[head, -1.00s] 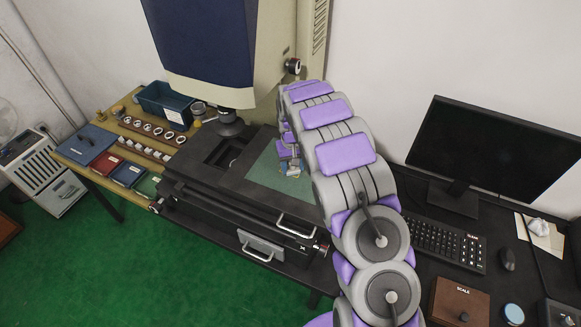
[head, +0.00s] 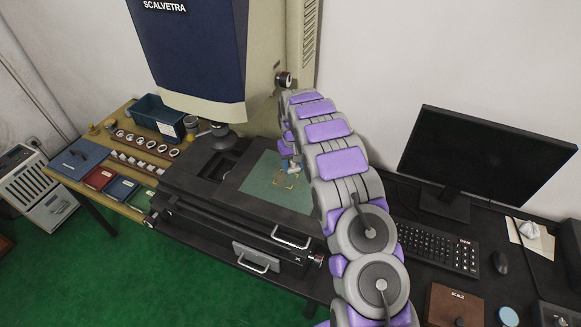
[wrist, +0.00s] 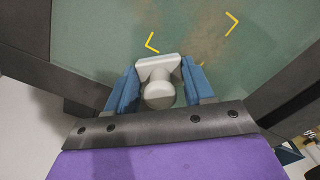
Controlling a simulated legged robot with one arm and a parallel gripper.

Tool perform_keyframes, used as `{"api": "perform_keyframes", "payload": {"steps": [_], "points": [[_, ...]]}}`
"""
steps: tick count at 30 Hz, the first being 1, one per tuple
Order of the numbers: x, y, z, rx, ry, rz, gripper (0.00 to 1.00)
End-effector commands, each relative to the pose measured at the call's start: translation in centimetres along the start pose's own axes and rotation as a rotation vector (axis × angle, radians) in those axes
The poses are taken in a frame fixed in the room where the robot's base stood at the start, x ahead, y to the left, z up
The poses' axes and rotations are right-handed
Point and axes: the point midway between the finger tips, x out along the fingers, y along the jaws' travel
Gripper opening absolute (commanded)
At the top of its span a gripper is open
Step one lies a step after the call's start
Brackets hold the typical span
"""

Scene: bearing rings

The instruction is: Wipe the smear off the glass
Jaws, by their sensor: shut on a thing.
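The glass (head: 262,190) is a green-tinted plate in the dark stage of the machine. A brownish smear (wrist: 205,45) shows on it in the wrist view, around and between yellow corner marks (wrist: 232,22). My gripper (wrist: 155,88) has blue fingers shut on a pale grey wiper with a round knob (wrist: 158,95) and a flat block. In the head view my gripper (head: 290,163) is over the back right part of the glass, just behind the yellow marks. I cannot tell whether the wiper touches the glass.
The dark stage frame (head: 235,203) surrounds the glass. A monitor (head: 485,155) and keyboard (head: 437,246) stand at right. Bearing rings (head: 147,143), boxes and a blue bin (head: 157,116) are at left.

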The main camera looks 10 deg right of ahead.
Motion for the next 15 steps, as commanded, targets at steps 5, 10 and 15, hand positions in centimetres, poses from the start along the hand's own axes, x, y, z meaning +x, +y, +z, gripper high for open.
{"api": "perform_keyframes", "payload": {"steps": [5, 10, 15], "points": [[0.3, 0.6, -0.5, 0.000, -0.005, 0.000, 0.28], [0.2, 0.0, -1.0, 0.000, -0.004, 0.000, 0.28], [0.1, -0.7, -1.5, -0.001, -0.005, 0.000, 0.28]]}}
